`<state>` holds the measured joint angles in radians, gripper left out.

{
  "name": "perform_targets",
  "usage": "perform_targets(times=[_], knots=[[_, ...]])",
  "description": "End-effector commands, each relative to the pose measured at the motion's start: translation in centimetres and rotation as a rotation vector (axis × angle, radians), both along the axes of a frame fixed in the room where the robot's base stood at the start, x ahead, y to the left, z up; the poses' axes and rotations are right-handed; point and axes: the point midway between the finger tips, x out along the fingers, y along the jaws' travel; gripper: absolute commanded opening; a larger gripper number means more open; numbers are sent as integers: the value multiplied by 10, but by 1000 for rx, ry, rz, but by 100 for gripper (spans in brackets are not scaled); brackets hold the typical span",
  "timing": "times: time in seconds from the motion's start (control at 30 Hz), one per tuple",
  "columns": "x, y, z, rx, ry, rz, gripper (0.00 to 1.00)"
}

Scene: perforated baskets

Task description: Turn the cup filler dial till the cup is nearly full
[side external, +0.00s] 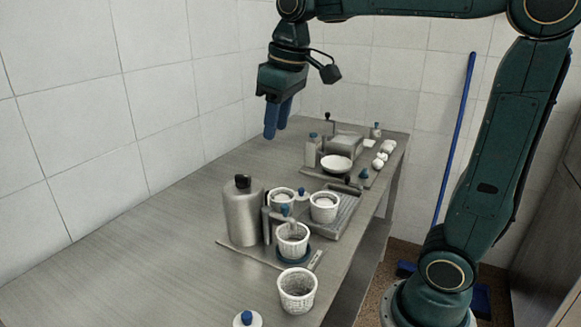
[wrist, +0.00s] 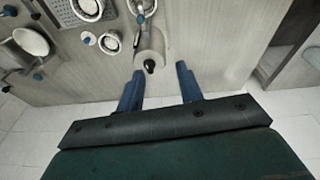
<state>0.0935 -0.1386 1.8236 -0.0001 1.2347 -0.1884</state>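The cup filler is a steel canister (side external: 242,215) with a black cap, joined to a spout stand. A blue knob (side external: 285,210), which looks like the dial, sits on the spout. A white perforated cup (side external: 292,243) stands upright under the spout on a dark blue disc; its fill level is too small to tell. In the wrist view, the canister (wrist: 150,42) lies ahead between the fingers, with the blue knob (wrist: 140,18) beyond it. My gripper (side external: 277,127) is high above the table, behind the filler and clear of it. Its blue fingers (wrist: 159,71) are apart and empty.
Another perforated cup (side external: 297,291) and a blue-knobbed white lid (side external: 247,319) stand at the near end. A white bowl (side external: 336,164), a bottle and white round items are farther back. The table's left side is clear beside the wall.

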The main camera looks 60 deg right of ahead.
Motion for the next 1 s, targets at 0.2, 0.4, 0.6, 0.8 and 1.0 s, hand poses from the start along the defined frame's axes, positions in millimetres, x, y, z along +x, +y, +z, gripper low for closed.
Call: perform_targets(times=[0.2, 0.4, 0.6, 0.8, 1.0], knots=[[46, -14, 0, -1, 74, 24, 36], [85, -29, -6, 2, 141, 46, 36], [115, -42, -16, 7, 193, 66, 36], [129, -48, -23, 11, 219, 77, 36], [130, -49, -23, 12, 222, 79, 36]])
